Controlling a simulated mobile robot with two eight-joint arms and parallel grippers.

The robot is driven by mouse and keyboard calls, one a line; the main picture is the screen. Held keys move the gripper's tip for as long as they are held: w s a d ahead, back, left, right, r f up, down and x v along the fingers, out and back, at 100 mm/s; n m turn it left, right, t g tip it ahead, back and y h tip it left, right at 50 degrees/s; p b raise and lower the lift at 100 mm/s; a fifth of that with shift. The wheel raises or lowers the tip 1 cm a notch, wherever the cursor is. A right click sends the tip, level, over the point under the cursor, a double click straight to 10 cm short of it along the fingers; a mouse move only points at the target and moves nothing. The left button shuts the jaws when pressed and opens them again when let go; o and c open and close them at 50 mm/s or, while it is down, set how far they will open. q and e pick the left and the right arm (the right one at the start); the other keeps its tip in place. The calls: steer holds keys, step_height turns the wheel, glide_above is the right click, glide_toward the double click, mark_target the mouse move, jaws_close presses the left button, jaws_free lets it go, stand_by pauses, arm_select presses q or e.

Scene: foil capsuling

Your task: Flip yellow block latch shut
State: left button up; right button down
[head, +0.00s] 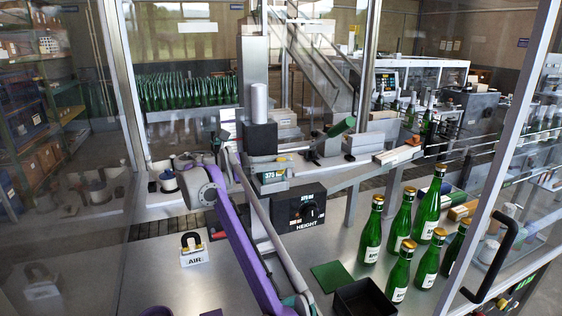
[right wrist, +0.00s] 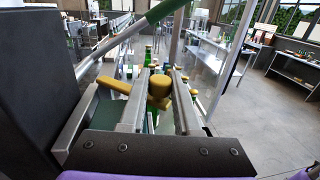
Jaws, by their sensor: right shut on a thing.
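The yellow latch (right wrist: 160,88) shows in the right wrist view as a rounded yellow piece between the long grey fingers of my right gripper (right wrist: 160,75). The gripper is shut on it. In the head view a small yellow part (head: 283,159) shows just above the block marked 375 ml (head: 270,177), under the black block (head: 260,138). My purple right arm comes up from the bottom and partly covers this area, so the fingertips are hard to make out there. A yellow bar (right wrist: 112,84) lies left of the fingers in the wrist view. My left gripper is not seen.
A green-handled lever (head: 342,127) slants up right of the black block. The HEIGHT dial box (head: 300,208) is just below. Several green bottles (head: 398,222) stand at the right, near a black bin (head: 362,298) and a green mat (head: 332,276). A padlock-shaped AIR piece (head: 193,250) is at left.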

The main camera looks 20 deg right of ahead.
stand_by(0.3)
steer(key=c, duration=0.6)
jaws_free()
steer(key=shift+s+d, duration=0.1)
steer(key=shift+r, duration=0.1)
